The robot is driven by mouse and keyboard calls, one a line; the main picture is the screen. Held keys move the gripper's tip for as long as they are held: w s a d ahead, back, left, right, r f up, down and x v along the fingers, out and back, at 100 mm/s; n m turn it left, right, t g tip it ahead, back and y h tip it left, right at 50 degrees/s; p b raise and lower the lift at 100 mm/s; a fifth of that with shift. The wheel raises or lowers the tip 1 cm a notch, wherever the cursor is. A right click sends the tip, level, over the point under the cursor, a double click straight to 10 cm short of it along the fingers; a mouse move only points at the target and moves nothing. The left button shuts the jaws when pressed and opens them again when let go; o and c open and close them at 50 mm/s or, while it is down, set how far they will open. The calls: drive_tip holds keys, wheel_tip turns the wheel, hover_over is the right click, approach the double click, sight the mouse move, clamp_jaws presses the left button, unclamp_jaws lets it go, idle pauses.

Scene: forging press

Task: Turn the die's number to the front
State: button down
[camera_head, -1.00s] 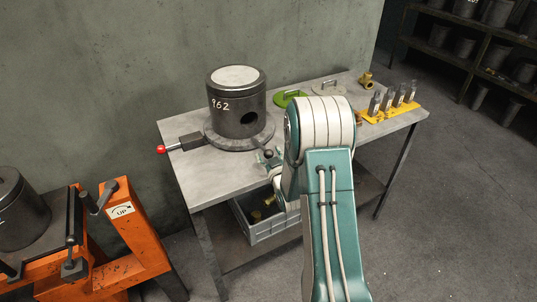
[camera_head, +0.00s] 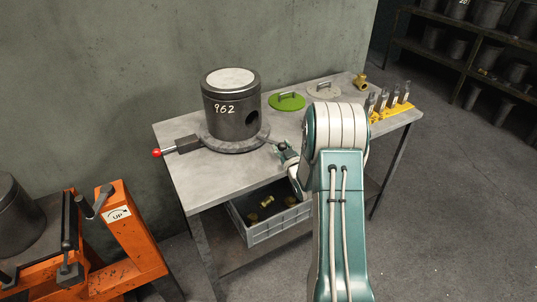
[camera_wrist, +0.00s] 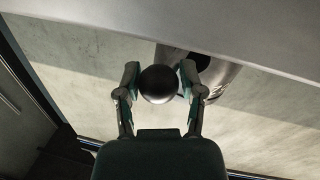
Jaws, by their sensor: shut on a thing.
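The die (camera_head: 231,88) is a dark upright cylinder with a pale top. It stands on a round turntable (camera_head: 228,149) on the table. My gripper (camera_head: 283,148) is at the turntable's right front. In the wrist view, my gripper (camera_wrist: 158,86) is shut on a dark ball knob (camera_wrist: 158,85), with a finger on each side. Part of the die (camera_wrist: 226,77) shows behind the right finger.
A bar with a red knob (camera_head: 156,153) sits left of the turntable. The table (camera_head: 220,185) also carries a green lidded disc (camera_head: 287,102), a grey one (camera_head: 322,91), a brass fitting (camera_head: 361,82) and a yellow rack (camera_head: 381,113). A grey crate (camera_head: 268,232) is below; orange equipment (camera_head: 130,240) stands left.

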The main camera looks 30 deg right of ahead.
drive_tip(key=shift+w+d, duration=0.3)
drive_tip(key=shift+d, duration=0.65)
drive_tip(key=shift+a, duration=0.1)
drive_tip(key=shift+c, duration=1.3)
unclamp_jaws()
drive_tip(key=shift+a, duration=0.1)
drive_tip(key=shift+s, duration=0.1)
drive_tip(key=s+a, duration=0.1)
drive_tip(key=s, duration=1)
drive_tip(key=shift+s+a, duration=0.25)
drive_tip(key=shift+s, duration=0.1)
